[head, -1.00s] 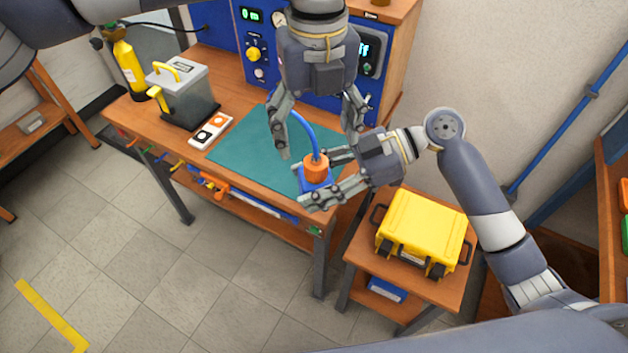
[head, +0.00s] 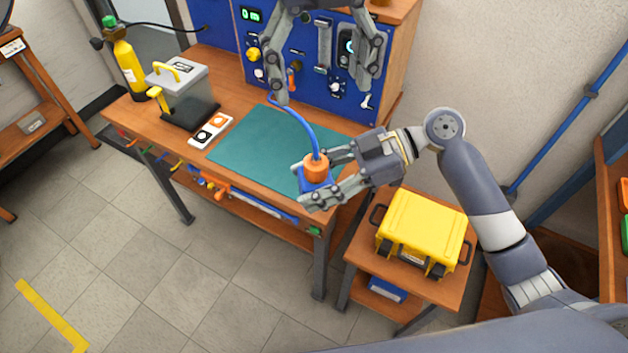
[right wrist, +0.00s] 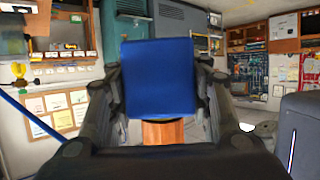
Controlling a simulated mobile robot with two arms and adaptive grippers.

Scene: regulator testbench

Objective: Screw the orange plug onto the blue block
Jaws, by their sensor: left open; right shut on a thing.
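The orange plug (head: 316,167) sits on top of the blue block (head: 313,183) in the head view, with a blue hose (head: 299,128) running from it up towards the panel. My right gripper (head: 325,177) is shut on the blue block and holds it over the front right edge of the bench mat. The right wrist view shows the block (right wrist: 158,78) between the fingers, with part of the orange plug (right wrist: 163,131) below it in the picture. Whether the plug is fully seated cannot be told. My left gripper (head: 324,92) is open and empty, above and behind the plug, in front of the panel.
A blue instrument panel (head: 312,60) stands at the back of the wooden bench. The green mat (head: 255,150) is mostly clear. A grey box with yellow handles (head: 183,90) and a two-button box (head: 212,131) are on the left. A yellow case (head: 423,226) stands on a side table.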

